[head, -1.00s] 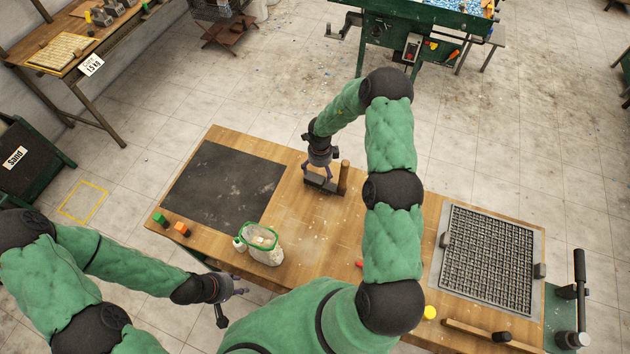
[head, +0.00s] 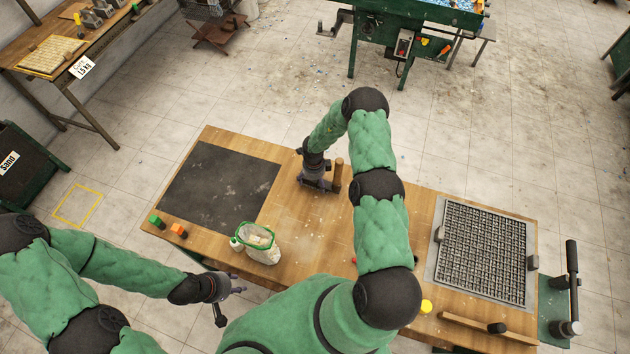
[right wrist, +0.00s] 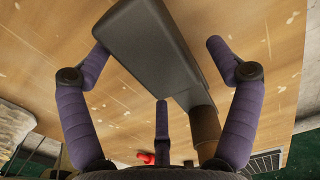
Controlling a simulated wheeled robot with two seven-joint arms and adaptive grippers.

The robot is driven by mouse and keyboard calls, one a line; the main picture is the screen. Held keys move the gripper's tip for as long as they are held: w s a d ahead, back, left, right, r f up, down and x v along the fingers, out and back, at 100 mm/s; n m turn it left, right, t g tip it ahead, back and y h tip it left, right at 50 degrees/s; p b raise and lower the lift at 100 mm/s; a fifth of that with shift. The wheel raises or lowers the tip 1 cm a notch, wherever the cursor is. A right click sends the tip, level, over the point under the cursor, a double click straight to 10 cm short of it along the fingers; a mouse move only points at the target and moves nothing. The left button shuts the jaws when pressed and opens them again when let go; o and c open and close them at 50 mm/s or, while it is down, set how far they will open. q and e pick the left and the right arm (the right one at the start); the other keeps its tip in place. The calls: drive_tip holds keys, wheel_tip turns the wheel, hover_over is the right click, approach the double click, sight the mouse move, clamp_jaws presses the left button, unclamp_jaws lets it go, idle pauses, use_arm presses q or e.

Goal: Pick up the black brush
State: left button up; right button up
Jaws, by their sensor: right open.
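The black brush (right wrist: 150,45) shows in the right wrist view as a dark grey block with a brown handle (right wrist: 205,130). It also shows in the head view as a dark strip (head: 326,187) with an upright wooden handle (head: 338,172), near the table's far edge. My right gripper (right wrist: 160,62) is open, its purple fingers spread on both sides of the block; I cannot tell whether they touch it. In the head view the right gripper (head: 315,180) is right over the brush and partly hides it. My left gripper (head: 238,284) is open and empty off the table's front edge.
A dark mat (head: 220,185) covers the left of the table.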

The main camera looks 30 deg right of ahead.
drive_tip(key=shift+f, duration=0.8)
drive_tip(key=c, duration=1.5)
drive_tip(key=shift+o, duration=0.2)
